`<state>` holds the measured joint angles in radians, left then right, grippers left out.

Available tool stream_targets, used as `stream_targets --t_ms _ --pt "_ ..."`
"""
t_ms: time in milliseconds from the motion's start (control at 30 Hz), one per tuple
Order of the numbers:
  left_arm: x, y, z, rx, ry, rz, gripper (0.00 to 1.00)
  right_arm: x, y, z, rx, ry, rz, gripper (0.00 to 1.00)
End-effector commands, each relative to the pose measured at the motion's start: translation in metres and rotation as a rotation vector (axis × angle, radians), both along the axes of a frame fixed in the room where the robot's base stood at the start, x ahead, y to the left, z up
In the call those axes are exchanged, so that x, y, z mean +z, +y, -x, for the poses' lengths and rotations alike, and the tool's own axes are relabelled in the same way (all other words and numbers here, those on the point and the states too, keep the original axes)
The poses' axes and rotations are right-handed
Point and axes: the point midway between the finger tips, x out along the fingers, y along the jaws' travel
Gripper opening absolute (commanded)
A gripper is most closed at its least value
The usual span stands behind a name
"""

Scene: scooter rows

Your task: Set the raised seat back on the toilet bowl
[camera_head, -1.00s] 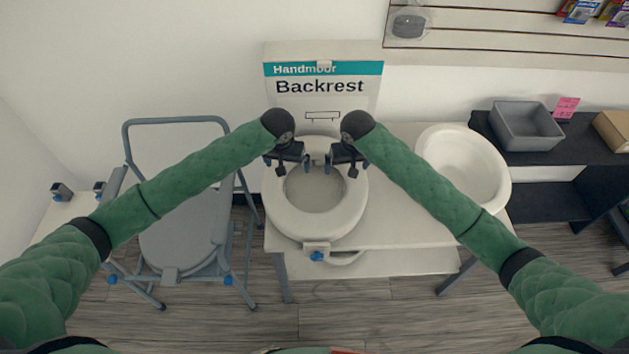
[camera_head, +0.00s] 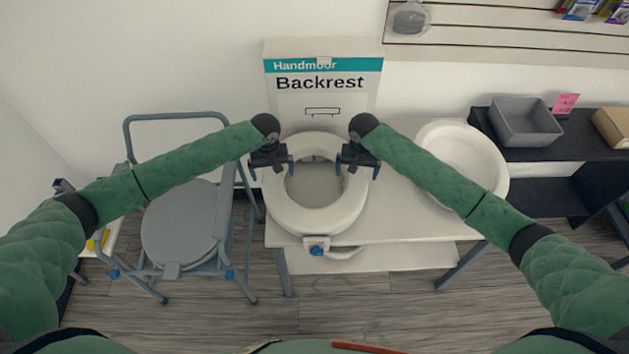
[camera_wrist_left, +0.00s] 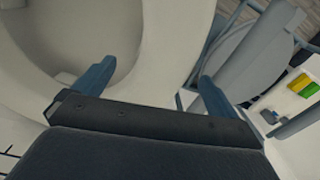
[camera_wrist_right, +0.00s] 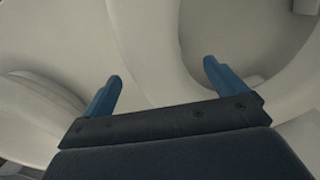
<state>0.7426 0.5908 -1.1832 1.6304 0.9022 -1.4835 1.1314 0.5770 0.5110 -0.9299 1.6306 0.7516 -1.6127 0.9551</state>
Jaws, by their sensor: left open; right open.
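The raised seat (camera_head: 312,222) is a thick white ring with a front bracket and blue knob (camera_head: 317,250). It lies roughly level on the white table in the head view. Part of a white rim shows under its front right; how it rests there is hidden. A white round bowl (camera_head: 470,160) stands to the right on the table. My left gripper (camera_head: 271,171) is open over the ring's left side, one finger towards the hole and one outside. My right gripper (camera_head: 357,171) is open over its right side likewise. The ring also shows in the left wrist view (camera_wrist_left: 158,45) and right wrist view (camera_wrist_right: 155,50).
A Backrest box (camera_head: 322,90) stands behind the seat against the wall. A grey commode chair (camera_head: 180,225) is to the left of the table (camera_head: 410,235). A grey bin (camera_head: 527,125) sits on a dark shelf at right. The floor in front is clear.

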Motion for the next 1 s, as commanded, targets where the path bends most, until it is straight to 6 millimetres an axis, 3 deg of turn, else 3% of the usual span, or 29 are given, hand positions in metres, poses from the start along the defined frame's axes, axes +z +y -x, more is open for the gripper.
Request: stream_targets --t_ms 200,400,800,1000 --pt "-0.031 0.000 0.000 0.000 0.000 0.000 0.97 -0.031 0.000 0.000 0.000 0.001 0.000 0.96" --pt "-0.048 0.000 0.000 0.000 -0.001 0.000 0.97 -0.048 0.000 0.000 0.000 0.000 -0.001 0.96" --pt "-0.053 0.000 0.000 0.000 -0.001 0.000 0.97 -0.053 0.000 0.000 0.001 0.000 0.000 0.96" --pt "-0.053 0.000 0.000 0.000 -0.001 0.000 0.58 -0.053 0.000 0.000 0.001 0.000 0.000 0.57"
